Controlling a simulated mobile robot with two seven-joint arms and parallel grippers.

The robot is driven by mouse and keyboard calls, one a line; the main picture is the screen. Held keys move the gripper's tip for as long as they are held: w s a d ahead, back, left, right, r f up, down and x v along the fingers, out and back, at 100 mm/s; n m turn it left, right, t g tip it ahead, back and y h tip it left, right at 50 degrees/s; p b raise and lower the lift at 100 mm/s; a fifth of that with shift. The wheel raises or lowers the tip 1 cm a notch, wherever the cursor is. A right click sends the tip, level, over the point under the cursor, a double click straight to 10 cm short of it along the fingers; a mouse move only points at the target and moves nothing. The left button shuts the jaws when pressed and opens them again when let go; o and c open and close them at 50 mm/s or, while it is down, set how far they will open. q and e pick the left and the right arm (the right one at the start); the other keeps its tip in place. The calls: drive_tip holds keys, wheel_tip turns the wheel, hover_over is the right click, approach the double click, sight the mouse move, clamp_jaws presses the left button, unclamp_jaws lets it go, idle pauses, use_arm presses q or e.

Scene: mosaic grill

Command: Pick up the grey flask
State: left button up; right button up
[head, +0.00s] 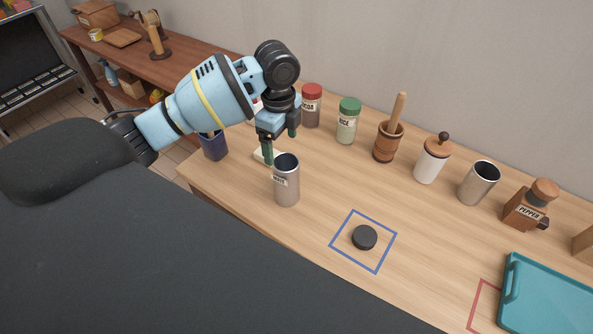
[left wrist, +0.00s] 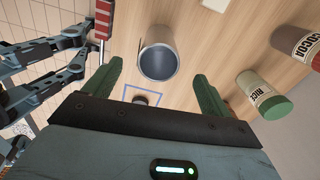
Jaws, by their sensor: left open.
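The grey flask (head: 287,184) is a metallic, open-topped cylinder with a small label. It stands upright near the table's front edge in the head view, and its open mouth also shows in the left wrist view (left wrist: 158,60). My left gripper (head: 280,141) is open and empty, just above and behind the flask in the head view. In the left wrist view, the two green fingers (left wrist: 158,74) are spread apart with the flask showing between and beyond them. I cannot tell whether a finger touches it. My right gripper is not in view.
A black disc (head: 364,237) lies inside a blue square outline to the flask's right. A dark blue cup (head: 214,146) stands to the left. Jars (head: 347,124), a mortar (head: 386,146), a white canister (head: 432,162) and another metal cup (head: 478,184) line the back. A teal tray (head: 513,282) is at right.

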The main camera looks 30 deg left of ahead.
sight(286, 164)
use_arm(q)
drive_tip(key=f, duration=0.5)
drive_tip(key=d+f, duration=0.1)
drive_tip(key=f, duration=0.1)
drive_tip(key=shift+f, duration=0.4)
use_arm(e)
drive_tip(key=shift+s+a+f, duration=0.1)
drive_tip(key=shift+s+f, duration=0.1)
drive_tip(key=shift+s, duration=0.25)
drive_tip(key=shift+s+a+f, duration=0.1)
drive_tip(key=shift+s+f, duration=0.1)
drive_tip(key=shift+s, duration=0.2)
use_arm(q)
drive_tip(key=shift+c, duration=0.2)
drive_tip(key=shift+r, duration=0.1)
drive_tip(key=c, duration=1.6)
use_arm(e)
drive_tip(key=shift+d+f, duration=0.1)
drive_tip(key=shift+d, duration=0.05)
